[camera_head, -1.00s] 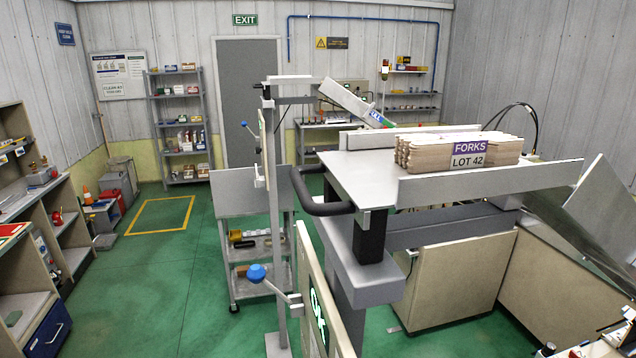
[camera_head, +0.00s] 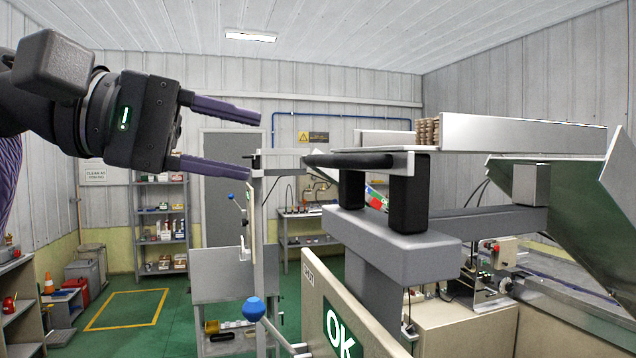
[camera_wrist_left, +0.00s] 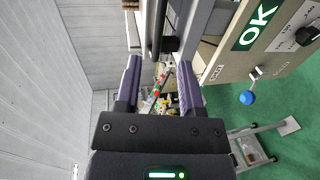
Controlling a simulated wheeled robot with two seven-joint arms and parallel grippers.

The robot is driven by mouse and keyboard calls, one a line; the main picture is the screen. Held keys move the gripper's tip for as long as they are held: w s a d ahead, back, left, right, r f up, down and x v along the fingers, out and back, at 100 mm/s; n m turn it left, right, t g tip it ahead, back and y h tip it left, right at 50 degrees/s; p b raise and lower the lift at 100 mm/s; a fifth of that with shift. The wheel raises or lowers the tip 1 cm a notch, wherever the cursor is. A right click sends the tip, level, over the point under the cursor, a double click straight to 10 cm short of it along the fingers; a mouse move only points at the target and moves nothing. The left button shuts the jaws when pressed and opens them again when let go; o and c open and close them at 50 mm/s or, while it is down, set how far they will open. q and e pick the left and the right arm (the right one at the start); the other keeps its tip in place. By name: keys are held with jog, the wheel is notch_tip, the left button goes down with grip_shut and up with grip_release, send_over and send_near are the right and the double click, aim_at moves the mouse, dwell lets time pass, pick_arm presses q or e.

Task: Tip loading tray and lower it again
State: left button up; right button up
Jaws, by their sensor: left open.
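The grey loading tray (camera_head: 520,134) is seen nearly edge-on in the head view and looks level on its support. Part of the wooden fork stack (camera_head: 427,132) shows above its left end; its label is hidden. The black bar handle (camera_head: 348,160) sticks out from the tray's left end, and it also shows as a dark bar in the wrist view (camera_wrist_left: 155,30). My left gripper (camera_head: 253,145) is open and empty, its purple fingers pointing right toward the handle, with a gap between them. In the wrist view the handle end appears just beyond the fingertips (camera_wrist_left: 158,68).
Below the tray stand a grey column (camera_head: 375,300) and a panel marked OK (camera_head: 340,325). A blue-knobbed lever (camera_head: 254,308) stands left of the panel. A thin grey post (camera_head: 265,235) rises behind it. A slanted metal chute (camera_head: 565,210) is at the right.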

aim_at(318, 160)
pick_arm(q)
jog(key=p+x, duration=0.1)
jog(key=x, duration=0.7)
jog(key=shift+w+d, duration=0.1)
jog(key=shift+d, duration=0.15)
grip_shut()
dwell(0.9)
